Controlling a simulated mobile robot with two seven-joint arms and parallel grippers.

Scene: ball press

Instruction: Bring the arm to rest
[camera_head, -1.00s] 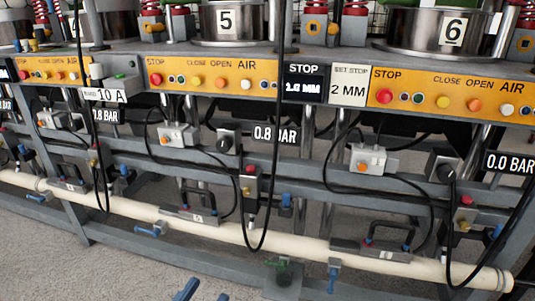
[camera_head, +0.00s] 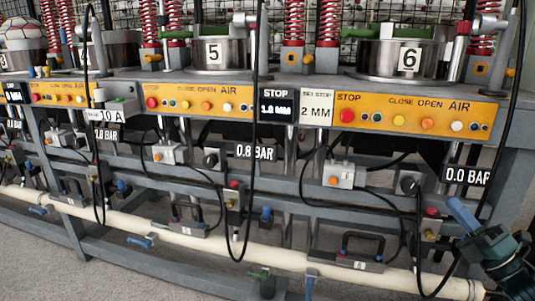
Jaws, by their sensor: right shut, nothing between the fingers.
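My right gripper (camera_head: 459,212) is at the lower right edge of the head view. Its blue fingers are together and point up and to the left. They hold nothing. Its dark wrist and arm (camera_head: 501,257) come in from the lower right corner. The fingers appear just below the 0.0 BAR display, in front of the press frame; whether they touch anything cannot be told. My left gripper does not show.
A row of presses fills the view, with pots numbered 5 (camera_head: 213,51) and 6 (camera_head: 408,57). An orange button panel (camera_head: 415,113) sits below. Black cables hang in front. A cream pipe (camera_head: 200,240) runs low. Grey floor (camera_head: 60,265) shows at lower left.

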